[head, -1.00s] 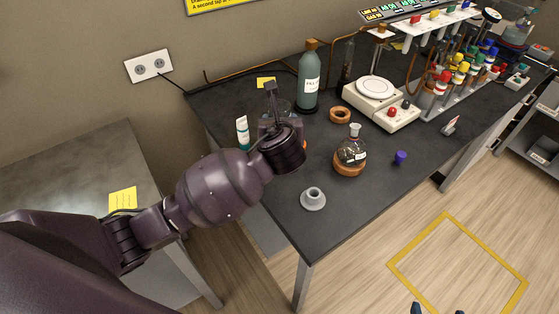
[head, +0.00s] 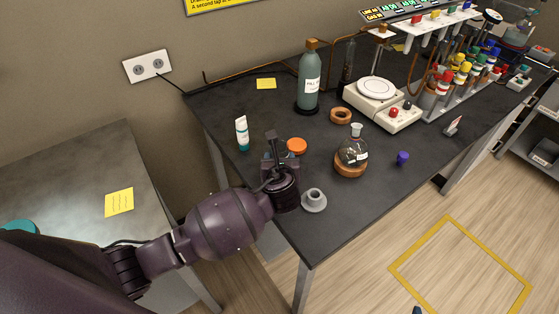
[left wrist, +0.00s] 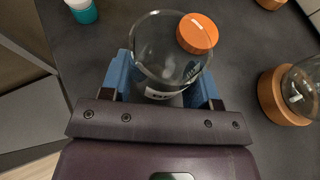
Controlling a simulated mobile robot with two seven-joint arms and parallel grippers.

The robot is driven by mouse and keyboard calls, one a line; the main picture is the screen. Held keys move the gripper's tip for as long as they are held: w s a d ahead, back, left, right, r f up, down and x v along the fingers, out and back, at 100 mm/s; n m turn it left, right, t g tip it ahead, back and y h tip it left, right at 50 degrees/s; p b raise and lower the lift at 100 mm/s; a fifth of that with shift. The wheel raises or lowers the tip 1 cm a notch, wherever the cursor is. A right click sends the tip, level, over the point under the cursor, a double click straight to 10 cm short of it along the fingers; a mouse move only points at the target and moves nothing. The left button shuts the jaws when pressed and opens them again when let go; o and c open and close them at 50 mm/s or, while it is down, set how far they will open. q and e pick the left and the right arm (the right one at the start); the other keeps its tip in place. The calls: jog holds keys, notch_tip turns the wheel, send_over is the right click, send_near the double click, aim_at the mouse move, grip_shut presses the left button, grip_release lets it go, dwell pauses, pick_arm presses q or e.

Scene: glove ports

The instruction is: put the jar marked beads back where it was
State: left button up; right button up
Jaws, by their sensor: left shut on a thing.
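My left gripper (head: 281,160) is low over the front left of the dark bench. In the left wrist view its blue fingers (left wrist: 163,82) are shut on a clear glass jar (left wrist: 155,50). The jar has a pale label whose writing I cannot read, so I cannot confirm that it says beads. In the head view the gripper hides most of the jar. An orange lid (head: 297,145) lies on the bench just beyond the gripper; it also shows at the jar's far rim in the left wrist view (left wrist: 198,33). A dark tip (head: 417,310) at the bottom edge may be my right gripper.
A white-and-teal tube (head: 242,133) stands left of the jar. A grey cup-shaped piece (head: 314,200) is close at right. A round flask (head: 353,150) sits on a cork ring (head: 349,171). A green bottle (head: 309,83) stands behind. Bare bench lies around the yellow note (head: 266,84).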

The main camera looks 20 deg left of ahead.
jog(key=shift+s+f, duration=0.2)
jog(key=shift+s, duration=0.1)
pick_arm(q)
jog(key=o, duration=0.9)
jog(key=shift+f, duration=0.1)
jog(key=shift+o, duration=0.3)
jog(key=p+v, duration=0.1)
jog(key=v, duration=1)
jog(key=shift+s, duration=0.1)
jog(key=shift+s+d+r, duration=0.15)
jog(key=shift+s+r, duration=0.15)
jog(key=shift+s, duration=0.05)
pick_arm(e)
jog(key=shift+w+r, duration=0.5)
jog(key=shift+r, duration=0.35)
